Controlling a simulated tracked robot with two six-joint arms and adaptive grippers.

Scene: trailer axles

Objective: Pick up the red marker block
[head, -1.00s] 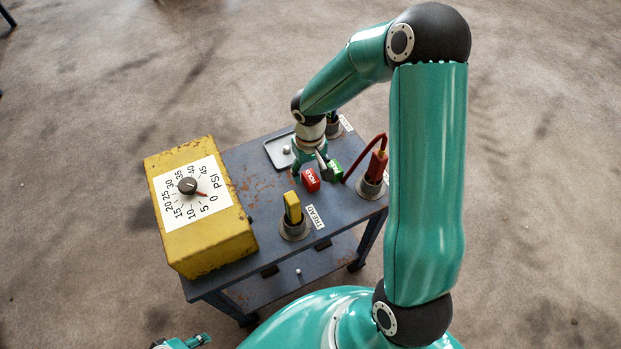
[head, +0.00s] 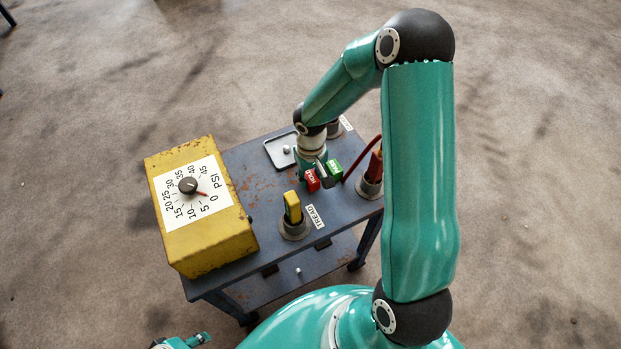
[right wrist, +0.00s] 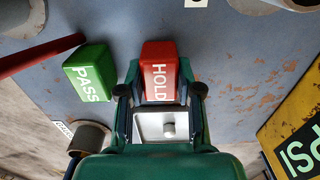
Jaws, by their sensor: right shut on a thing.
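The red marker block (head: 312,181), lettered HOLD, is on the blue-grey cart top. My right gripper (head: 317,178) is shut on it, with a finger on each side. In the right wrist view the red block (right wrist: 159,72) sits between the fingertips of the right gripper (right wrist: 160,95). I cannot tell whether the block is clear of the cart top. The green PASS block (head: 334,169) stands just beside it; it also shows in the right wrist view (right wrist: 89,72). My left gripper (head: 182,342) shows only partly at the bottom edge, and its jaws are unclear.
A yellow PSI gauge box (head: 222,236) stands on the cart's left end. A yellow tool sits in the TREAD holder (head: 295,230) at the front. A red-handled tool (head: 375,167) with a cable is at right. A small tray (head: 270,152) lies behind.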

